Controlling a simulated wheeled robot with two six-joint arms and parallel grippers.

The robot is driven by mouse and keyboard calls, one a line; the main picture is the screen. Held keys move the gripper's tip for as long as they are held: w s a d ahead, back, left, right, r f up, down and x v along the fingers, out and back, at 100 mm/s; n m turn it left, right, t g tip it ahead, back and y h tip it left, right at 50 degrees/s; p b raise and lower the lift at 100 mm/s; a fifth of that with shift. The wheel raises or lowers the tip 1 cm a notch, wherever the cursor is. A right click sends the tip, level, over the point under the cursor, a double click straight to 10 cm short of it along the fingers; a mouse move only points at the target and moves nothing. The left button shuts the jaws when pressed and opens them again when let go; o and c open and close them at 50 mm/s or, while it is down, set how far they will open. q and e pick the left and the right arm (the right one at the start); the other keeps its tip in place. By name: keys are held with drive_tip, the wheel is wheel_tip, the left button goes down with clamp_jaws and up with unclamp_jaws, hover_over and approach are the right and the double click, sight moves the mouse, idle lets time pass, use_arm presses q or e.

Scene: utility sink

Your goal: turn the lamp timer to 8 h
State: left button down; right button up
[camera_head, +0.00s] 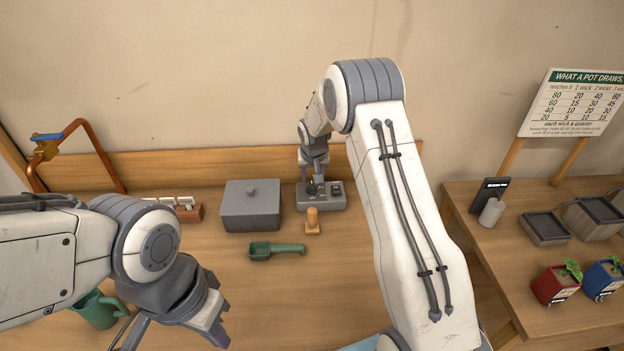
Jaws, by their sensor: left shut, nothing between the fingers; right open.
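A small grey box with dark controls on its top (336,199) stands at the back of the wooden bench and looks like the lamp timer. Its dial and markings are too small to read. My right gripper (316,188) is open and points down over the left part of this box. I cannot tell whether its fingers touch a knob, since the gripper covers that part. My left gripper (222,340) is shut and empty, low at the front left, well away from the box.
A grey lidded box (252,208) stands left of the timer. A yellow-orange peg-like object (312,221) and a green scoop (276,250) lie in front. A side table (505,270) at right holds trays and potted plants.

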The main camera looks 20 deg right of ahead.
sight(312, 184)
drive_tip(key=shift+p+x, duration=0.5)
drive_tip(key=shift+x, duration=1.9)
clamp_jaws()
